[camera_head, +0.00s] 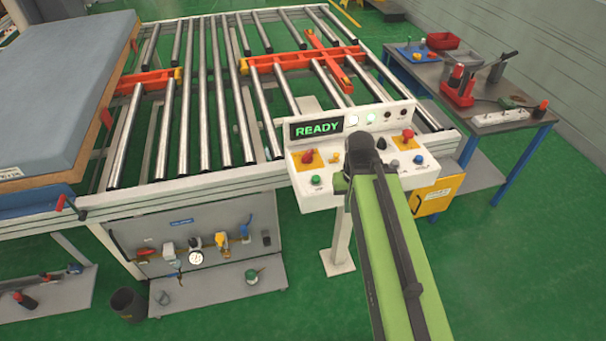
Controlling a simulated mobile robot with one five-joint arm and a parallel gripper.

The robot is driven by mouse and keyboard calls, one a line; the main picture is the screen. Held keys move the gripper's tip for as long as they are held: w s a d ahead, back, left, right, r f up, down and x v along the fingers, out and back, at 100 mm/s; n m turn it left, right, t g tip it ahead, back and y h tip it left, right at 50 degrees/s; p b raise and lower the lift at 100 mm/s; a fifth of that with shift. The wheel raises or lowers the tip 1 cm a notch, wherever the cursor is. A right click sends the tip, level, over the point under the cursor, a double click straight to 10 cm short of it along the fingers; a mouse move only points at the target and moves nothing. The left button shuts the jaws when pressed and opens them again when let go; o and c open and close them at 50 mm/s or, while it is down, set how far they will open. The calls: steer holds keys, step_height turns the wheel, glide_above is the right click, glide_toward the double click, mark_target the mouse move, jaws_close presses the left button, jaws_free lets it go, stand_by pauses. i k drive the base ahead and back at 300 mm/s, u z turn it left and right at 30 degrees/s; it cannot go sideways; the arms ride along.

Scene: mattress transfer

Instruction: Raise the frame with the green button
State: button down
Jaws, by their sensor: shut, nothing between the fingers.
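A white control panel (338,196) stands on a post at the front of the roller table, with a display (317,128) reading READY in green. Red mushroom buttons (308,157) sit on yellow plates. An orange frame (290,61) lies among the rollers.
A blue-grey mattress (62,75) lies on the left side of the roller table (190,188). A side table (545,117) with trays and tools stands at the right. A lower shelf (215,293) is below the front. Green floor is open at the lower right.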

mark_target(316, 179)
steer(key=u, duration=1.15)
steer(key=k, duration=0.15)
steer(key=u, duration=1.45)
steer(key=k, duration=0.85)
steer(key=z, duration=1)
steer(key=i, duration=1.05)
steer(key=u, duration=0.15)
